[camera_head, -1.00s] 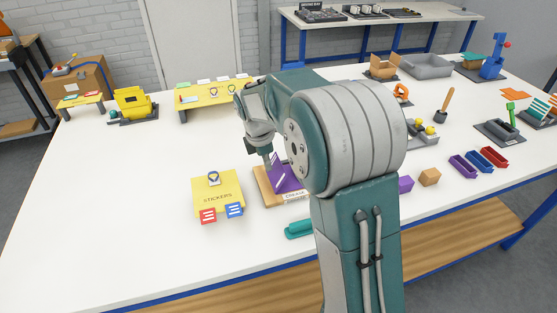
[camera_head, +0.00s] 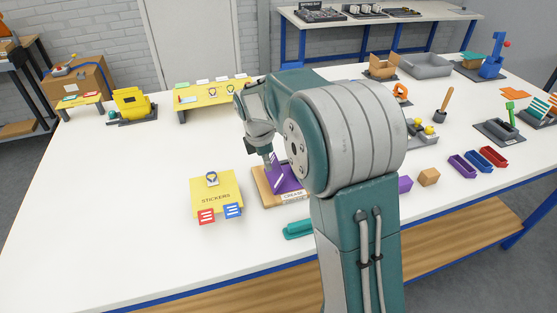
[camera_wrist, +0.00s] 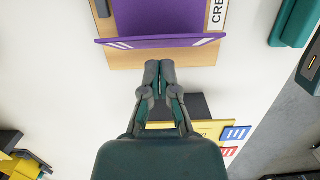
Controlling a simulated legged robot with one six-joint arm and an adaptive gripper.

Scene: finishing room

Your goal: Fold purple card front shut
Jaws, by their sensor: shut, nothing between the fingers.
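The purple card (camera_head: 282,172) sits on a wooden board (camera_head: 264,190) labelled CREASE. In the wrist view its front panel (camera_wrist: 160,41) stands up from the flat purple part (camera_wrist: 160,16) and is seen nearly edge-on, with white stripes at both ends. The card is partly open. My gripper (camera_wrist: 160,64) is shut and empty, its fingertips just outside the standing panel. I cannot tell whether they touch it. In the head view my gripper (camera_head: 268,160) is at the card's left side, and my arm hides the area to its right.
A yellow STICKERS box (camera_head: 216,190) with red and blue tags stands left of the board. A teal bar (camera_head: 298,229) lies near the front edge. Purple and wooden blocks (camera_head: 429,177) and small coloured trays (camera_head: 463,166) are to the right.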

